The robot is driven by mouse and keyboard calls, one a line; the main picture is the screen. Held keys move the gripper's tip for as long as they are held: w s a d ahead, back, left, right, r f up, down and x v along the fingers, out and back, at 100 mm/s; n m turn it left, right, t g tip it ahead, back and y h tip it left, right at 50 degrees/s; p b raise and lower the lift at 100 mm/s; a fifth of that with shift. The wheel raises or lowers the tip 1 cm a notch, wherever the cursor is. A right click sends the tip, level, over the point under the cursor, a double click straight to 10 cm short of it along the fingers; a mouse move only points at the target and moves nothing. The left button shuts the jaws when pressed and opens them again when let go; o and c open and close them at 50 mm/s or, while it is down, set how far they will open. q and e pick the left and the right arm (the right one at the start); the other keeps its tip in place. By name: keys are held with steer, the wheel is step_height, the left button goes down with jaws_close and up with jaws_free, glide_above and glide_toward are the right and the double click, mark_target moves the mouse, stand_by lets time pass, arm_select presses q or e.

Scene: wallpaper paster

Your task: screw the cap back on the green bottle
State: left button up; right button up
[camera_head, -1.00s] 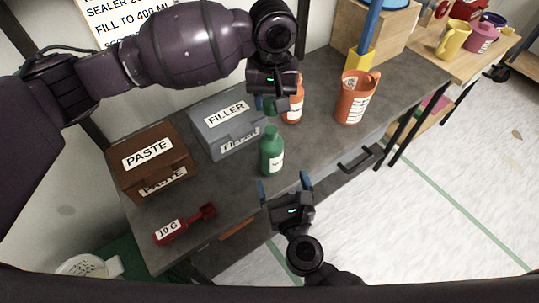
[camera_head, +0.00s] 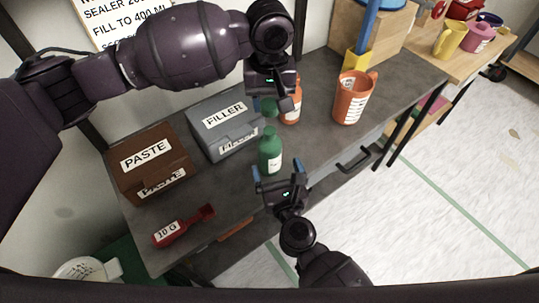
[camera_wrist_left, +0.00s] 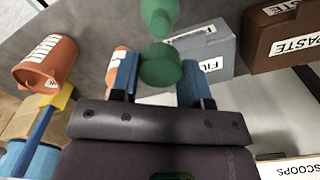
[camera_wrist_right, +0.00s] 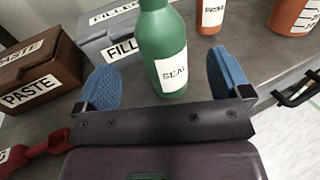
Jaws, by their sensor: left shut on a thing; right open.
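The green bottle (camera_head: 270,155) stands upright on the dark table with its neck bare; its label faces my right wrist camera (camera_wrist_right: 165,55). My left gripper (camera_head: 276,101) is shut on the green cap (camera_wrist_left: 160,66) and holds it above the table, just behind the bottle's top in the head view. The bottle's neck (camera_wrist_left: 158,22) shows beyond the cap in the left wrist view, apart from it. My right gripper (camera_head: 281,172) is open and empty, low at the front of the bottle. Its blue fingers lie to either side of the bottle in the right wrist view, with no visible contact.
A grey FILLER box (camera_head: 225,130) and a brown PASTE box (camera_head: 150,165) stand to the left. A red scoop (camera_head: 183,228) lies at the front left. An orange bottle (camera_head: 291,112) is close behind my left gripper, and an orange jug (camera_head: 352,100) stands to the right.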

mark_target(270, 131)
steer(key=x, duration=0.8)
steer(key=shift+c, duration=0.4)
steer(key=c, duration=1.3)
arm_select(q)
steer(key=shift+f, duration=2.5)
steer(key=shift+f, duration=0.9)
steer(key=shift+f, duration=0.5)
